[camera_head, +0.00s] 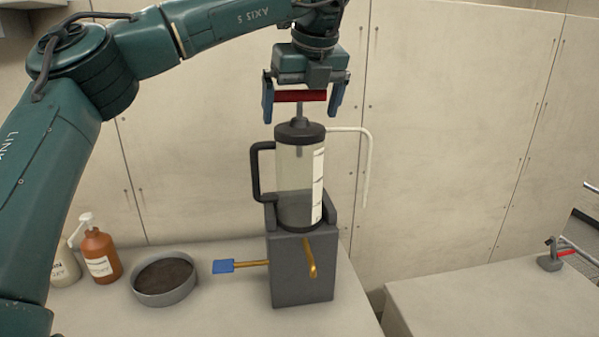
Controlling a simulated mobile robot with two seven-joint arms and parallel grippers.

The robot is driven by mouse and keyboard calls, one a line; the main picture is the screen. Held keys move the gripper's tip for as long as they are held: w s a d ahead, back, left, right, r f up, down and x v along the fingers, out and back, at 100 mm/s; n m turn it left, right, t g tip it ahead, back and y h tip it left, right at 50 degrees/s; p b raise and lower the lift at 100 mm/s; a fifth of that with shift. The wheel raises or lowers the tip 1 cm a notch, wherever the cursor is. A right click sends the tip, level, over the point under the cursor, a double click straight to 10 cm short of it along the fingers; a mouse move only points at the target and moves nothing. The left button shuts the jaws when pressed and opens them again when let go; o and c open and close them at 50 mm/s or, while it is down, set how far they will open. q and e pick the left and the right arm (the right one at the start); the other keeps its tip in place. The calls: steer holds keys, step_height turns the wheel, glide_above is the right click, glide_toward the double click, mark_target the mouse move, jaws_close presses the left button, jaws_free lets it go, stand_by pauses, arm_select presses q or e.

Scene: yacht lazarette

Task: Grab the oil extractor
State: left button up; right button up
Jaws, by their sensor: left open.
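The oil extractor (293,180) stands upright in the middle of the picture. It is a clear cylinder with a dark cap, a black side handle, a pale bent tube and a scale strip. It sits in a grey block-shaped holder (287,272). A rod rises from its cap to a red crossbar handle (300,96). My left gripper (302,103) is above the extractor, pointing down and open. Its blue fingers are at either end of the red handle; I cannot tell if they touch it. My right gripper is not in view.
A brass lever with a blue tab (223,266) sticks out left of the holder. A round grey pan (165,280), an orange pump bottle (101,256) and a pale bottle (65,264) stand left. A gap separates the right-hand bench (480,300), mostly clear.

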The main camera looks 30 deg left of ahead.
arm_select(q)
steer(key=shift+x, duration=1.2)
steer(key=c, duration=1.8)
steer(key=shift+r, duration=0.15)
